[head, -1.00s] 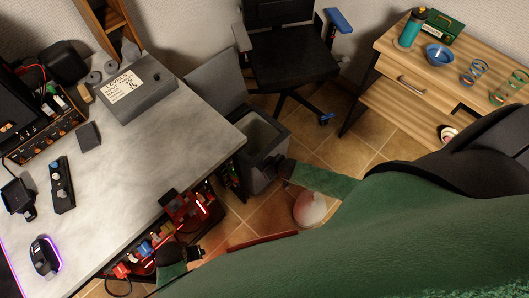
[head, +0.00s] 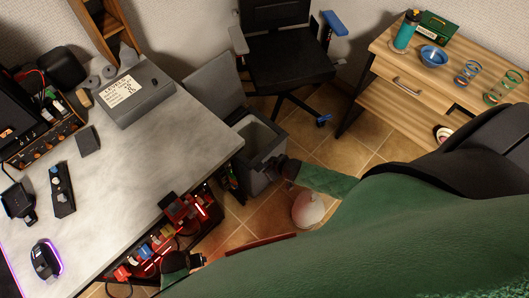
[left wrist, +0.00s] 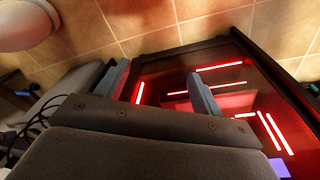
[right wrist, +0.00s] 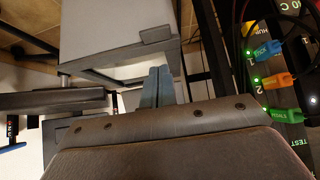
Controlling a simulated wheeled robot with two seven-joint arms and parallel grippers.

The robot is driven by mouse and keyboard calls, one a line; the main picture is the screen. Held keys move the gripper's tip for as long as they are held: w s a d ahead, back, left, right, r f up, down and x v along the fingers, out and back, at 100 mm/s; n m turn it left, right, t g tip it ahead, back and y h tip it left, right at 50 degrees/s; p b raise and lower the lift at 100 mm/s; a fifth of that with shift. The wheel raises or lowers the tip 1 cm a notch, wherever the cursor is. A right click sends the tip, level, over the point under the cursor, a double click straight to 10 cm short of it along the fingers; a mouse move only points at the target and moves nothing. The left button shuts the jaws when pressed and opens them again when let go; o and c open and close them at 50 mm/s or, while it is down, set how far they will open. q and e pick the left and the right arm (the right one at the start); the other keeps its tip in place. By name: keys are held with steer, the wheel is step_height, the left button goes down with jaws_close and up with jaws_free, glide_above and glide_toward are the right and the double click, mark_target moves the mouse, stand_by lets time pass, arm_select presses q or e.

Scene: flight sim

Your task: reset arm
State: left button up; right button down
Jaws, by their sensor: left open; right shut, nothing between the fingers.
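The task names only my arm. In the head view my right gripper (head: 272,163) is a dark shape at the end of the upper green sleeve, beside the grey bin (head: 262,140). In the right wrist view its fingers (right wrist: 158,87) are together, with nothing between them. My left gripper (left wrist: 162,88) shows in the left wrist view with its fingers apart and empty, in front of a red-lit panel (left wrist: 238,85). In the head view the lower dark wrist is small and partly hidden, near the desk's front edge.
A grey desk (head: 130,190) fills the left, with a mouse (head: 45,258) and a grey box (head: 138,95). Red-lit equipment (head: 185,215) with coloured plugs stands beneath its edge. A black chair (head: 290,65) and a wooden table (head: 440,75) stand behind. A pale rounded object (head: 308,209) is near my arm.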

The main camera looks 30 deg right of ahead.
arm_select(q)
steer(key=shift+w+d+r+b, duration=0.1)
steer(key=shift+w+r+b, duration=0.1)
steer(key=shift+r, duration=0.65)
steer(key=shift+w+d+r+b, duration=0.1)
steer(key=shift+r+b, duration=0.05)
steer(key=shift+r, duration=0.75)
steer(key=shift+w+d+r+b, duration=0.1)
steer(key=shift+w+r+b, duration=0.1)
steer(key=shift+r, duration=0.65)
arm_select(e)
steer(key=v, duration=0.6)
steer(key=shift+s, duration=0.35)
steer(key=shift+d+f, duration=0.1)
